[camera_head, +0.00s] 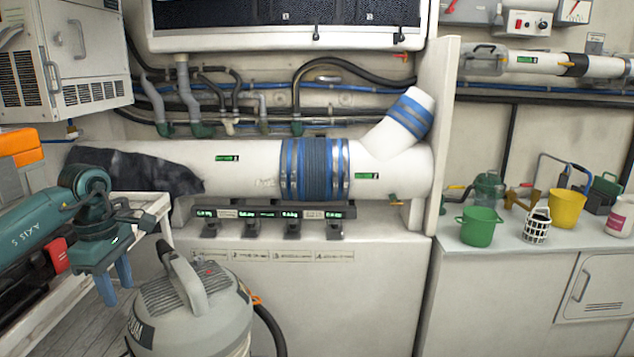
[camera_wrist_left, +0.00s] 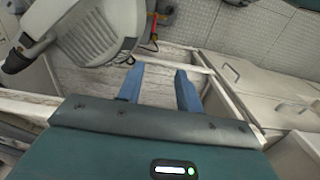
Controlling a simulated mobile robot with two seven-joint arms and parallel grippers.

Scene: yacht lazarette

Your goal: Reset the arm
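My left gripper (camera_head: 115,282) comes in from the left in the head view, with its blue fingers pointing down beside the grey vacuum cleaner. In the left wrist view, the two blue fingers of the left gripper (camera_wrist_left: 160,82) stand apart with nothing between them. The gripper is open and empty, in front of a white bench (camera_head: 150,207). My right gripper does not show in either view.
A grey vacuum cleaner (camera_head: 200,315) stands on the floor close to the left gripper. A white pipe (camera_head: 255,155) with a blue-banded sleeve runs along the wall. A counter at the right carries a green bucket (camera_head: 479,227) and a yellow bucket (camera_head: 566,208).

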